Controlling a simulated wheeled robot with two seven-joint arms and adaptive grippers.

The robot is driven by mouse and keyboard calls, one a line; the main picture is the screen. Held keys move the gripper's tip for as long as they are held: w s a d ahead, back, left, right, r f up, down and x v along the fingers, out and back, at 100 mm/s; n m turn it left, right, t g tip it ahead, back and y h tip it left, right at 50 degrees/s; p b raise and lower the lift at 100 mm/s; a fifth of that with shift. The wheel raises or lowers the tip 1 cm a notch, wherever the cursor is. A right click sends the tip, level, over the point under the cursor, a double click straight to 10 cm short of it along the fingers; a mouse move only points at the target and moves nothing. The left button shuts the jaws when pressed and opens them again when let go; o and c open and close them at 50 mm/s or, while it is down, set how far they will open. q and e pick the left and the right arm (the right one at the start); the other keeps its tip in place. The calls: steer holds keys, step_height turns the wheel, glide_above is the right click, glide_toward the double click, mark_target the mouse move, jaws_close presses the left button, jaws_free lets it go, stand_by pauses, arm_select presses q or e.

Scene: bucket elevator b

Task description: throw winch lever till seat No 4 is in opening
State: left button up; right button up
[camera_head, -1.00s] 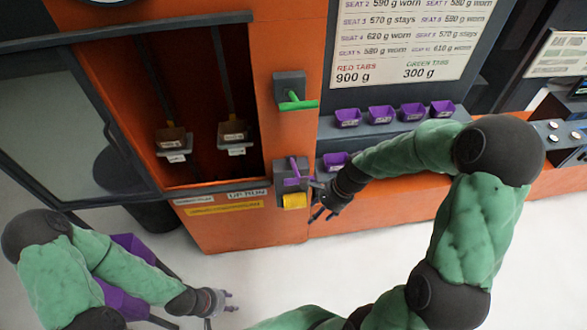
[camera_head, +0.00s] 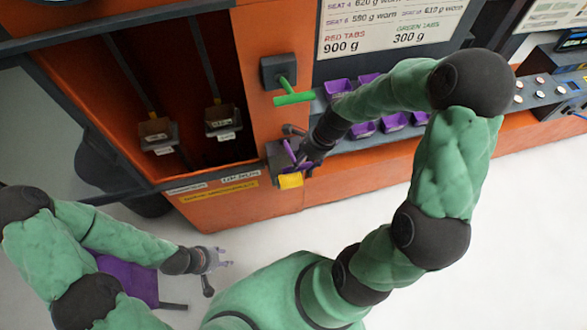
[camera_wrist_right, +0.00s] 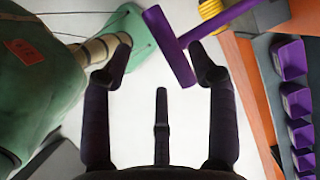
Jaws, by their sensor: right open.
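A purple T-shaped lever (camera_head: 290,153) sticks out of a dark box (camera_head: 275,165) on the orange machine's front. A green lever (camera_head: 294,99) sits on another dark box above it. My right gripper (camera_head: 302,160) is open beside the purple lever. In the right wrist view the purple crossbar (camera_wrist_right: 170,46) lies between the fingertips (camera_wrist_right: 163,68), nearer the right one; whether they touch is unclear. Two hanging seats, the left one (camera_head: 157,135) and the right one (camera_head: 222,121), show in the machine's opening; their labels are too small to read. My left gripper (camera_head: 222,258) is open and empty over the floor.
A yellow part (camera_head: 290,181) is just below the purple lever. Several purple bins (camera_head: 362,129) stand on a ledge to the right, partly behind my right arm. A weight chart (camera_head: 385,28) is above. The floor in front is clear.

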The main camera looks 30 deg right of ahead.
steer(key=x, duration=0.4)
steer(key=shift+w+a+f, duration=0.15)
steer(key=shift+w+f, duration=0.15)
steer(key=shift+f, duration=0.05)
steer(key=shift+a+f, duration=0.25)
steer(key=shift+f, duration=0.35)
steer(key=shift+w+a+f, duration=0.1)
steer(key=shift+w+f, duration=0.05)
steer(key=shift+f, duration=0.15)
jaws_close()
